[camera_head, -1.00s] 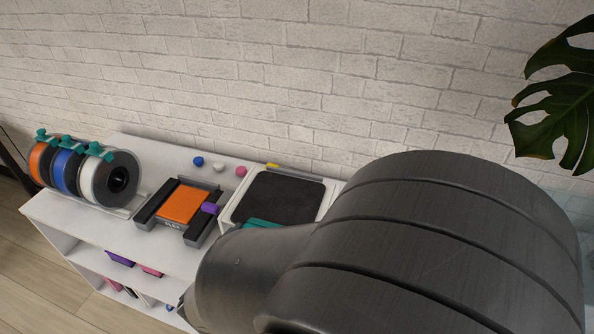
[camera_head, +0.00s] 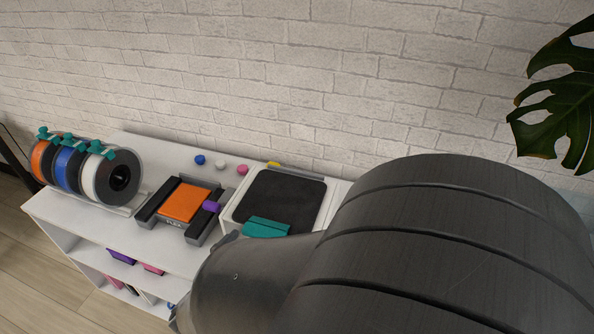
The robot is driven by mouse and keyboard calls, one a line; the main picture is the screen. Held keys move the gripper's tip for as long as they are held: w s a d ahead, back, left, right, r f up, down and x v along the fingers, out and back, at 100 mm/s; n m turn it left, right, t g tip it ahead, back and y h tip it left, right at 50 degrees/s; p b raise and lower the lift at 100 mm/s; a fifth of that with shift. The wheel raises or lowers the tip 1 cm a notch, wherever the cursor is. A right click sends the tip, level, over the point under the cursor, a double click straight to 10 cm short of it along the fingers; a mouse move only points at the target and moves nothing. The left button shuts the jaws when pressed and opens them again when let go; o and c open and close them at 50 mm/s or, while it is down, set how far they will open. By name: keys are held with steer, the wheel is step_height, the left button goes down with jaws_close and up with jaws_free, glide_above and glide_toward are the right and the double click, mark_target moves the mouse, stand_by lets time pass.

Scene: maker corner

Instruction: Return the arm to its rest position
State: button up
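My arm (camera_head: 430,255) fills the lower right of the head view as large dark grey links. It reaches in front of the white shelf unit (camera_head: 75,222) and hides the shelf's right part. My gripper is not visible in this view, so its fingers and anything in them are hidden or out of frame.
On the shelf top stand filament spools (camera_head: 112,178), a dark tray with an orange plate (camera_head: 183,202) and a purple piece (camera_head: 211,206), a white-framed black pad (camera_head: 280,195) with a teal piece (camera_head: 265,227), and small coloured balls (camera_head: 199,160). A brick wall (camera_head: 260,70) is behind; a plant (camera_head: 560,110) hangs at right.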

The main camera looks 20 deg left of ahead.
steer(key=shift+s, duration=2.5)
steer(key=w+d+r+g+h, duration=0.2)
steer(key=d, duration=0.5)
steer(key=w+d+r+g+h, duration=0.1)
steer(key=w+d+r+g, duration=0.15)
steer(key=d, duration=0.45)
steer(key=w+d+r+g+h, duration=0.2)
steer(key=d+r+g, duration=0.1)
steer(key=d, duration=0.4)
steer(key=s+d+r+y, duration=0.1)
steer(key=d+r+y, duration=0.1)
steer(key=d, duration=0.5)
steer(key=s+d+r+y, duration=0.2)
steer(key=d+r+y, duration=0.1)
steer(key=d, duration=0.5)
steer(key=shift+d+r, duration=0.25)
steer(key=shift+r, duration=0.05)
steer(key=shift+g, duration=0.25)
